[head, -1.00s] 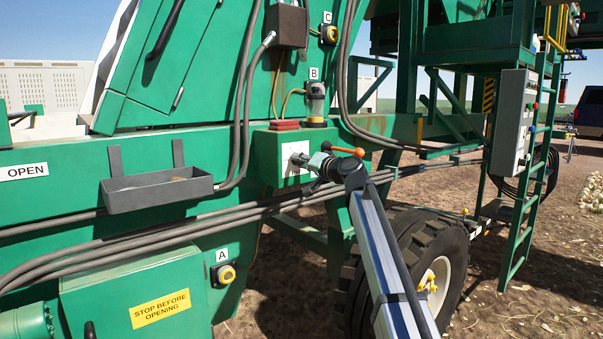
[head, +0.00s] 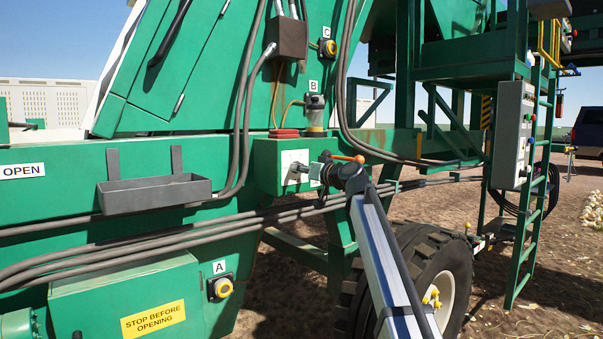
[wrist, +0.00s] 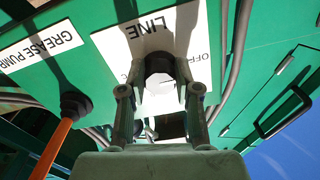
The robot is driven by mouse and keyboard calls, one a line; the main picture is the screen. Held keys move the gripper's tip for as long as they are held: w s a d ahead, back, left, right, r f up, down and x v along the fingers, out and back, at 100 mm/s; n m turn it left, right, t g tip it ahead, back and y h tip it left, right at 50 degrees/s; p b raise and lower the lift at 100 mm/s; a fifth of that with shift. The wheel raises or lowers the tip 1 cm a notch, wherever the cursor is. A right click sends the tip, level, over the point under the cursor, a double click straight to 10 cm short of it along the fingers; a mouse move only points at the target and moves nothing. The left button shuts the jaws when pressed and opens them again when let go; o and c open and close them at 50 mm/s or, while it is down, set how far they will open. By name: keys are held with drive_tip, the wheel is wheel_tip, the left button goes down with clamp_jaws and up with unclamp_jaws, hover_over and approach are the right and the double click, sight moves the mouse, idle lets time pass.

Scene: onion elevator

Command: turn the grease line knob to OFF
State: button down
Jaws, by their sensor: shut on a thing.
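The grease line knob (wrist: 159,66) is a dark, faceted knob on a white plate (wrist: 110,55). In the wrist view it sits between the two fingers of my gripper (wrist: 160,90), which is shut on it. The plate reads "LINE", upside down, with "OFF" to the right of the knob, partly covered. Which way the knob points I cannot tell. In the head view my gripper (head: 302,169) reaches the white plate (head: 289,157) on the green box from the right; the knob is mostly hidden there.
An orange lever (wrist: 56,142) with a black base stands beside the "GREASE PUMP" label (wrist: 40,47), close to my gripper. A grey tray (head: 155,195) hangs left of the box. Hoses (head: 180,232) run below it, and a wheel (head: 425,265) stands below right.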

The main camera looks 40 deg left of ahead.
drive_tip(key=c, duration=0.8)
unclamp_jaws()
drive_tip(key=d, duration=0.4)
drive_tip(key=s+d, duration=0.1)
drive_tip(key=d, duration=0.2)
drive_tip(key=s+d, duration=0.1)
drive_tip(key=d, duration=0.3)
drive_tip(key=shift+d, duration=0.35)
